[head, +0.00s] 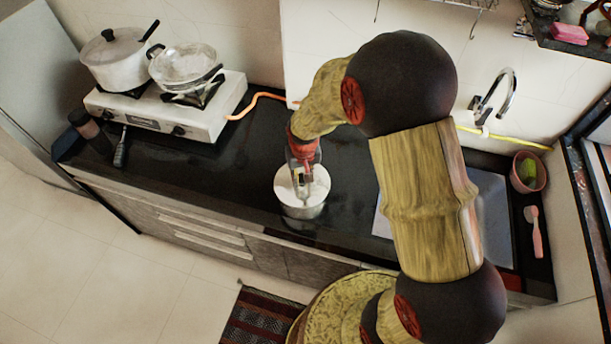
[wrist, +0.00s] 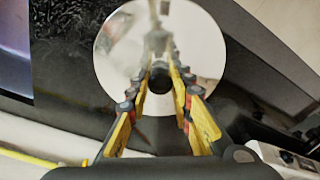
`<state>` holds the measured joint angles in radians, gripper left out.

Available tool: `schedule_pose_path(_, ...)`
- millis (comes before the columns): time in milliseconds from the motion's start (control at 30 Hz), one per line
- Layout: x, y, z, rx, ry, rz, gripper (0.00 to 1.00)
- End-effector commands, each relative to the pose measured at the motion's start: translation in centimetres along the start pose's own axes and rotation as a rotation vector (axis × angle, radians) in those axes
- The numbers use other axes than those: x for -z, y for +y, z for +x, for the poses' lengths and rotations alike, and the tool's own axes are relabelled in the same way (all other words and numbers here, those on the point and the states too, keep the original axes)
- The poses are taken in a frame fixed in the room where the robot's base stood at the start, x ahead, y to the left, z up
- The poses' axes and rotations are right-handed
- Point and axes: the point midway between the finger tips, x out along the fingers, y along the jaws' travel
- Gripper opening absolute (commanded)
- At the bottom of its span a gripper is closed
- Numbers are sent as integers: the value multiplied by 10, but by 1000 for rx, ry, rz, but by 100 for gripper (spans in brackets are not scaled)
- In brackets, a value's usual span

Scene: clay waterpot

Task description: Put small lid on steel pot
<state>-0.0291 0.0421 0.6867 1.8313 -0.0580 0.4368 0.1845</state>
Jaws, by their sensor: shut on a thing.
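The small lid (head: 288,192) is a round pale disc at the counter's middle. In the wrist view the shiny lid (wrist: 205,45) fills the top centre, with its dark knob (wrist: 159,78) between my fingers. My gripper (head: 304,177) points down over it and is shut on the knob; its fingers also show in the wrist view (wrist: 159,70). The steel pot (head: 303,211) shows as a short, pale metal cylinder directly below the lid on the counter. The lid covers its opening, and I cannot tell whether the lid touches the rim.
A white stove (head: 165,112) at the left holds a large lidded pot (head: 112,62) and a pan (head: 184,66). A dark jar (head: 88,128) stands beside it. A sink (head: 490,215) lies to the right, partly behind my arm. The black counter (head: 235,170) is clear left of the steel pot.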

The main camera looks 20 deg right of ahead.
Motion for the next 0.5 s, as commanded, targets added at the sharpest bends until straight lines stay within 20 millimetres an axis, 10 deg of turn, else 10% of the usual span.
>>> schedule_pose_path(133,-4,0,5,-2,-10,0,0)
schedule_pose_path(167,-5,0,5,-2,-10,0,24)
schedule_pose_path(500,-6,1,5,-2,-13,0,43)
